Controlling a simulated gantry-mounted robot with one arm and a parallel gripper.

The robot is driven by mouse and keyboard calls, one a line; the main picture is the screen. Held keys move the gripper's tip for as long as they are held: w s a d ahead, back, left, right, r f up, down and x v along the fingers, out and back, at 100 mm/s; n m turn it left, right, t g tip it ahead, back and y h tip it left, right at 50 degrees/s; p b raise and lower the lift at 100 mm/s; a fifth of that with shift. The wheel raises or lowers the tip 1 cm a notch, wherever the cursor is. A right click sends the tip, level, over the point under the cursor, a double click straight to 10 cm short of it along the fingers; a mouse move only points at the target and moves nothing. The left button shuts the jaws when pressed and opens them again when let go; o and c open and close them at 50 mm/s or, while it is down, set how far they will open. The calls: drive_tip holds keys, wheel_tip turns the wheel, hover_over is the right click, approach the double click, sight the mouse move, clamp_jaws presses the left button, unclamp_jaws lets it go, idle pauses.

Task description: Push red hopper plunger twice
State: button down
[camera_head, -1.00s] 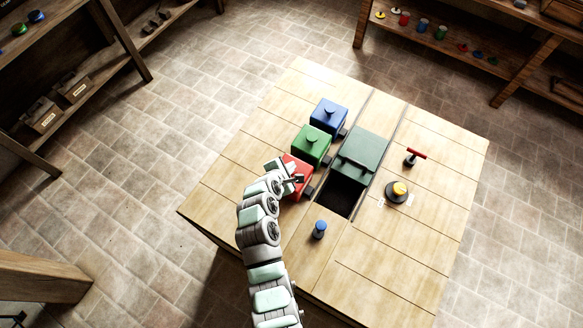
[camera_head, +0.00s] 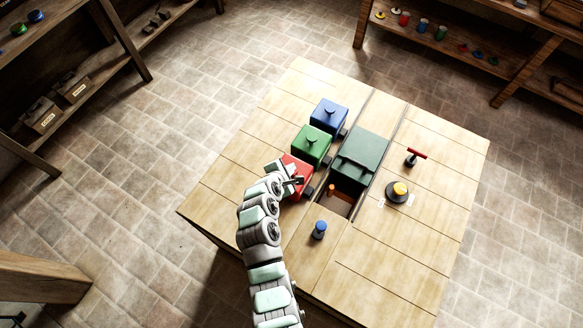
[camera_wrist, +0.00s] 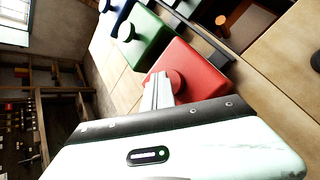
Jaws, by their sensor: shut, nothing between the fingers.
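The red hopper (camera_head: 298,187) is a red box with a round plunger knob on top, at the near end of a row of hoppers. In the wrist view, the red hopper (camera_wrist: 205,68) fills the centre, with its red plunger (camera_wrist: 177,80) behind the fingertips. My gripper (camera_head: 294,180) is over the red hopper's top. In the wrist view, my gripper's fingers (camera_wrist: 158,88) are together and empty, at or very near the plunger; I cannot tell whether they touch. The plunger is hidden by my gripper in the head view.
The green hopper (camera_head: 311,146) and blue hopper (camera_head: 328,115) stand behind. A dark green box (camera_head: 362,150) spans the slot beside them. An orange-brown cylinder (camera_head: 332,190) shows in the slot opening. A blue-topped post (camera_head: 319,230), yellow button (camera_head: 399,189) and red T-handle (camera_head: 416,153) stand nearby.

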idle(0.3)
drive_tip(key=shift+r+p, duration=1.2)
drive_tip(key=shift+r, duration=0.05)
wheel_tip(320, 180, up, 5)
drive_tip(key=p, duration=0.4)
idle(2.0)
